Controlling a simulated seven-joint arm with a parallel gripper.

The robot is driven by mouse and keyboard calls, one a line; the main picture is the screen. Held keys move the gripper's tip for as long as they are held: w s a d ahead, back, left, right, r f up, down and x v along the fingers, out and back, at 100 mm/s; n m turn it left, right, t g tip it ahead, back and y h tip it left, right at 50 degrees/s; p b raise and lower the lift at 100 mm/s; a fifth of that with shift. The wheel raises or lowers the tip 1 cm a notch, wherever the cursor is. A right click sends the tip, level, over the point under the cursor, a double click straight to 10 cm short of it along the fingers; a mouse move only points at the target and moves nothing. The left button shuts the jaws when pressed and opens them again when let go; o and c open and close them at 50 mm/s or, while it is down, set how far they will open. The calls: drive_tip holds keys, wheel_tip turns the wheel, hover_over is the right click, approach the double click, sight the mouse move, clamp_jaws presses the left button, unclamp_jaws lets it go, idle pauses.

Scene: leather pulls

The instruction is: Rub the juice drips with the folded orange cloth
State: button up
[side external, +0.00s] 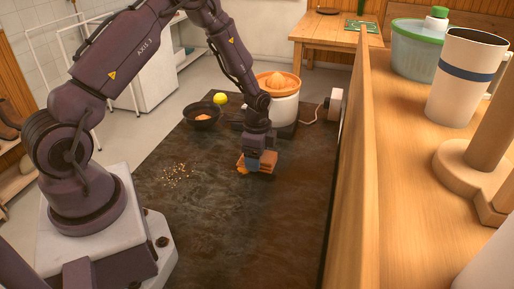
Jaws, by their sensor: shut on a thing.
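My gripper (260,156) points down at the dark worktop (255,225), in front of the juicer. It is shut on the folded orange cloth (268,168), which shows as orange layers around the fingertips, low at the worktop. Whether the cloth presses on the surface is hard to tell. A small bright orange patch (242,170) shows at the cloth's left edge; I cannot tell whether it is juice or part of the cloth. No other juice drips can be made out, and the surface under the cloth is hidden.
A white and orange juicer (284,107) stands behind my gripper. A dark bowl (203,122) with something orange inside and a yellow fruit (221,98) are to its left. Crumbs (176,175) lie left of the cloth. A wooden panel (345,180) bounds the right side. The front worktop is clear.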

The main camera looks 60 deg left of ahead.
sight(231, 165)
drive_tip(key=shift+f, duration=0.85)
drive_tip(key=shift+s+a+f, duration=0.4)
drive_tip(key=shift+a+f, duration=0.05)
drive_tip(key=shift+f, duration=0.05)
drive_tip(key=shift+c, duration=0.4)
drive_tip(key=shift+s+a+f, duration=0.1)
drive_tip(key=shift+s+a, duration=2.3)
drive_tip(key=shift+w+d, duration=2.55)
drive_tip(key=shift+d, duration=0.1)
drive_tip(key=r, duration=0.2)
drive_tip(key=shift+w+d+r, duration=0.2)
drive_tip(key=shift+w+r, duration=0.1)
drive_tip(key=shift+r, duration=2.85)
